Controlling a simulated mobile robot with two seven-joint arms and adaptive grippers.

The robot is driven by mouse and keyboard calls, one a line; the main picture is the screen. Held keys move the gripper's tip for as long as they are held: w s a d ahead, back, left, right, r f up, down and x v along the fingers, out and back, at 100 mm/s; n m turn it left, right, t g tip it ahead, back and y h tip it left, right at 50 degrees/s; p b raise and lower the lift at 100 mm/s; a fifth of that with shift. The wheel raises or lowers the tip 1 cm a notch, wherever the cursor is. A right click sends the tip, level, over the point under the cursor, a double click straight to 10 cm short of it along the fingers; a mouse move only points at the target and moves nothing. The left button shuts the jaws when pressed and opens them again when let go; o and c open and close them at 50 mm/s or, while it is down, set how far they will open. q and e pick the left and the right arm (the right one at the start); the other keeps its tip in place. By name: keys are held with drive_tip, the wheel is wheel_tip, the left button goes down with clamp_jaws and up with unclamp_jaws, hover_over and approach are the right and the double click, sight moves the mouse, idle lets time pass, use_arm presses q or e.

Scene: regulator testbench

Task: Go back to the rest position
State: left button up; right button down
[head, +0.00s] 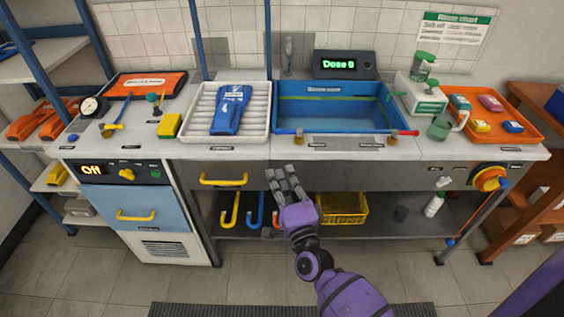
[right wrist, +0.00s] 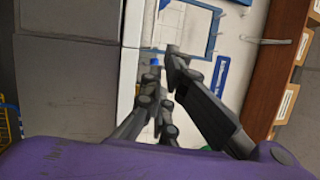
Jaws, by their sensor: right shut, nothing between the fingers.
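My right gripper (head: 286,184) is in front of the testbench, below the counter edge and to the left of the yellow basket. Its purple wrist and arm come up from the bottom of the head view. Its dark fingers also show in the right wrist view (right wrist: 162,62), close together with nothing held between them. My left gripper is not in the head view.
The bench counter (head: 300,148) carries a blue basin (head: 330,112), a white ribbed tray (head: 200,122) with a blue packet, and an orange tray (head: 535,130). A yellow drawer handle (head: 223,181) and yellow basket (head: 345,208) are near the gripper. Floor in front is open.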

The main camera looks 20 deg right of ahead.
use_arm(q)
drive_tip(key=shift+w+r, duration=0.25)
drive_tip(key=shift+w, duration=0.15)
use_arm(e)
drive_tip(key=shift+s+a+f, duration=0.1)
drive_tip(key=shift+s+a, duration=0.05)
drive_tip(key=shift+s, duration=0.35)
drive_tip(key=shift+s+a, duration=0.15)
drive_tip(key=shift+s, duration=0.3)
drive_tip(key=shift+w, duration=0.1)
